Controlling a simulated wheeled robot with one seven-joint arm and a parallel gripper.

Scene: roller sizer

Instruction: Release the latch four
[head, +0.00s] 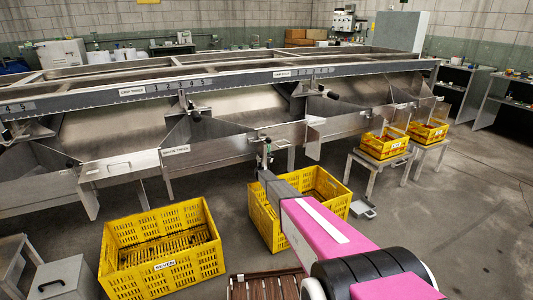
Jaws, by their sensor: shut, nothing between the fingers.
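The roller sizer (230,105) is a long grey metal machine with sloping chutes along its front. Black-knobbed latches or handles show on its front: one at the left (72,163), one at the middle left (194,116) and one at the middle right (330,94). I cannot read which is latch four. My arm reaches forward from the lower right. My gripper (265,147) is small in view at the front edge of the middle chute, close to its metal gate panel. It is shut and empty. I cannot tell whether it touches anything.
A yellow crate (114,240) stands front left, and another (335,192) stands partly behind my arm. Two smaller yellow crates (369,148) (424,136) sit on metal stands at the right. Slatted wood lies at the bottom centre. The floor at right is clear.

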